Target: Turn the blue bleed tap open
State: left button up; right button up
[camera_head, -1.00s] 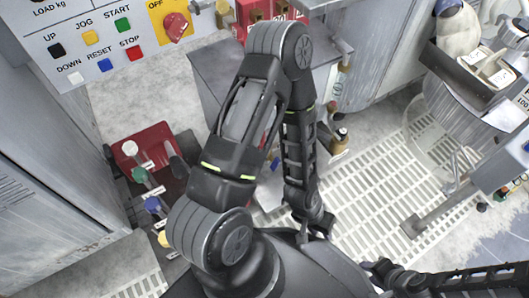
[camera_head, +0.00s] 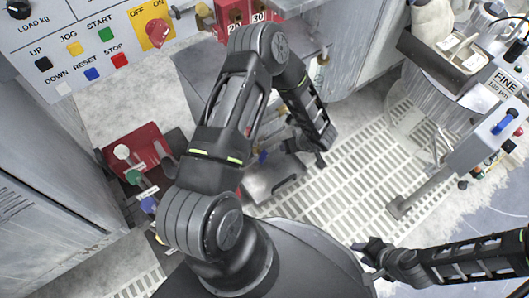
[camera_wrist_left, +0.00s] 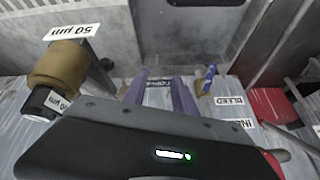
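The blue tap (camera_wrist_left: 210,72) stands upright beside a white BLEED label (camera_wrist_left: 229,101) in the left wrist view. In the head view a small blue piece (camera_head: 262,157), probably the same tap, shows left of my left gripper (camera_head: 306,152), partly behind my arm. In the left wrist view my left gripper (camera_wrist_left: 160,78) has its two fingers apart and nothing between them. The tap is to the right of the fingers, not touching them. My right gripper (camera_head: 364,261) is at the lower right of the head view, its fingers seemingly apart and empty, away from the tap.
A brown canister (camera_wrist_left: 58,66) with a 50 µm label is left of the fingers. A red part (camera_wrist_left: 273,104) is at the right. In the head view, a red caddy (camera_head: 140,146) with coloured-top bottles is at left, and a FINE machine (camera_head: 503,82) at right. Floor grating (camera_head: 345,190) is open.

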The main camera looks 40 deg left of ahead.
aim_at(264, 157)
pick_arm(q)
jog(key=s+a+r+n+g, duration=0.1)
jog(key=s+r+n+g, duration=0.1)
jog(key=s+g, duration=0.3)
jog(key=shift+a+r, duration=0.3)
jog(key=shift+a, duration=0.1)
jog(key=shift+f, duration=0.1)
jog(key=b+x, duration=0.3)
jog(key=x, duration=0.4)
jog(key=shift+s+a+f, duration=0.2)
jog(key=shift+a, duration=0.1)
grip_shut()
